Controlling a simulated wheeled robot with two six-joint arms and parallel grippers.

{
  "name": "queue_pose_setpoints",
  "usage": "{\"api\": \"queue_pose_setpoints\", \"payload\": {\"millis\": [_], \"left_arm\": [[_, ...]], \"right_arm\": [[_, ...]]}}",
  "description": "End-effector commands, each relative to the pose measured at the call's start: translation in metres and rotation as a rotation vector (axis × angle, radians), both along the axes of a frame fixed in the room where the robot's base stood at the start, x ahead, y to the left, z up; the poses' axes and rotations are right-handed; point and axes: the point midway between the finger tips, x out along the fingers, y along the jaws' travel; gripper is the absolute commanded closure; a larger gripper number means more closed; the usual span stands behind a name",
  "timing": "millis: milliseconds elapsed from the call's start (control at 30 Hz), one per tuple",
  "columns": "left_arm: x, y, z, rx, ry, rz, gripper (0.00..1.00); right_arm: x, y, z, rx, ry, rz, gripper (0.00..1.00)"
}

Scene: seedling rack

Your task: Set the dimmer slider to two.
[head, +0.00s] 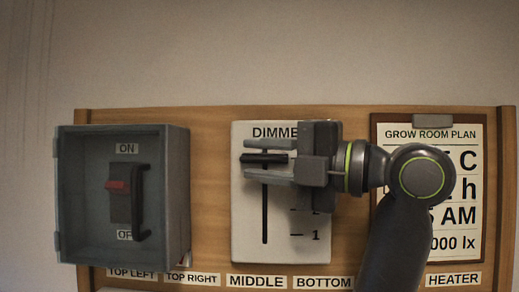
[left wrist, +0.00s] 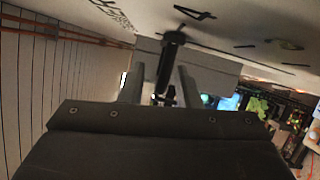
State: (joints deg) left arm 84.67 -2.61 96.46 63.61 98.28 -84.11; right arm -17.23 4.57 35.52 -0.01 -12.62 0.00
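The dimmer panel (head: 245,225) is a pale plate with a vertical dark slot (head: 265,215) and a printed scale. The 1 mark shows low on it, the 2 mark is partly covered, and higher marks are hidden in the head view. The dark slider knob (head: 262,159) stands near the slot's top; in the left wrist view the knob (left wrist: 171,45) is close to a printed 4 (left wrist: 195,13). My left gripper (head: 256,160) is open, one finger above and one below the knob, with visible gaps. My right gripper is out of view.
A grey switch box (head: 80,200) with a red-marked lever (head: 118,185) is left of the dimmer. A grow room plan sheet (head: 425,134) hangs at right, partly behind my arm. Labels (head: 257,282) line the board's (head: 210,125) lower edge.

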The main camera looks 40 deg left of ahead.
Motion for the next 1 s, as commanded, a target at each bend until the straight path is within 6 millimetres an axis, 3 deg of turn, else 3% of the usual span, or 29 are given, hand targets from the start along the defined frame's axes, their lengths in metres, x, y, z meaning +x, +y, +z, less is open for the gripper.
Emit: {"api": "queue_pose_setpoints", "payload": {"millis": [367,600,1000], "left_arm": [[-0.0011,0.0067,0.0000,0.001,0.001,-0.001,0.70],[-0.0011,0.0064,0.0002,0.001,0.001,-0.001,0.99],[-0.0009,0.0063,-0.0038,0.003,0.001,-0.002,1.00]], "right_arm": [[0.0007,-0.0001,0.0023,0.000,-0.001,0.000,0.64],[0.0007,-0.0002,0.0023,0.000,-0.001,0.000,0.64],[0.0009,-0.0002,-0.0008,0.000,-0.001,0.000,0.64]]}}
